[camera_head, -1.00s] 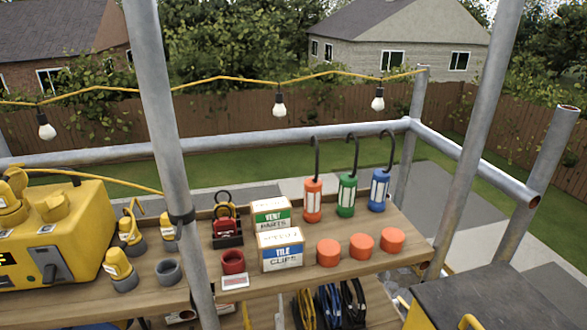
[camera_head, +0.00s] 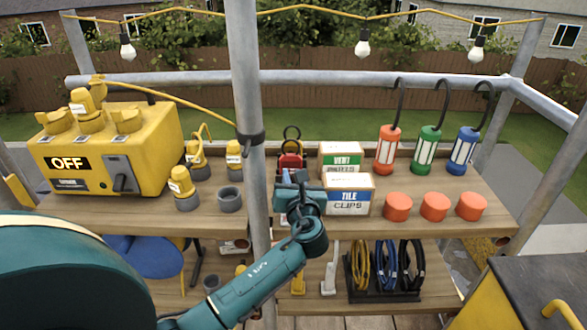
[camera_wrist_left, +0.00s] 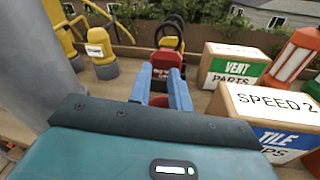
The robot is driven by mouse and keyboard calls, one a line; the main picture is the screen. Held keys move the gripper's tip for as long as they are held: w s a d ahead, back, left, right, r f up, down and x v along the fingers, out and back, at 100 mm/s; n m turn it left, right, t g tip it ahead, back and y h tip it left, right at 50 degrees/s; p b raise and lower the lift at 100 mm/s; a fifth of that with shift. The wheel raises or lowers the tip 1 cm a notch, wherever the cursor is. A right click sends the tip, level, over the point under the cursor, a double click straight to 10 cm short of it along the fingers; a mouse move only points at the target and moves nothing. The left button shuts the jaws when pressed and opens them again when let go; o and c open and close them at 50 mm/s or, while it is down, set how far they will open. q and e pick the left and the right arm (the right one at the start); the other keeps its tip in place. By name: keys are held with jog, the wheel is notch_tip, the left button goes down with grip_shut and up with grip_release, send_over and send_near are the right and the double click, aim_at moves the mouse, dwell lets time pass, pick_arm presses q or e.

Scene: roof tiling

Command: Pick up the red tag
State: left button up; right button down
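A red piece with white lettering (camera_wrist_left: 167,62), which looks like the red tag, stands upright in a dark holder with a black loop above it. It also shows in the head view (camera_head: 290,162), just behind my left gripper (camera_head: 295,178). In the left wrist view my left gripper (camera_wrist_left: 160,93) has its two blue fingers apart, with a gap between them. The fingers point toward the red piece and appear short of it. A dark red surface shows low between the fingers; I cannot tell what it belongs to. My right gripper is not in view.
The TILE CLIPS box (camera_head: 348,194) and VENT PARTS box (camera_head: 340,157) stand close to the right of the gripper. A grey post (camera_head: 246,120) rises close to its left. Orange caps (camera_head: 398,206) and three lanterns (camera_head: 429,148) stand farther right.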

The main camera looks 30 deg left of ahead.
aim_at(291, 160)
pick_arm(q)
jog(key=shift+m+y, duration=0.3)
jog(key=shift+y, duration=0.2)
jog(key=x, duration=0.4)
jog(key=r+b+x, duration=0.1)
jog(key=x, duration=0.9)
jog(key=shift+r+b, duration=0.3)
jog(key=shift+r, duration=0.05)
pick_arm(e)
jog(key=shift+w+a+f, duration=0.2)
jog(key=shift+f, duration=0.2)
pick_arm(q)
jog(key=shift+c, duration=0.4)
grip_shut()
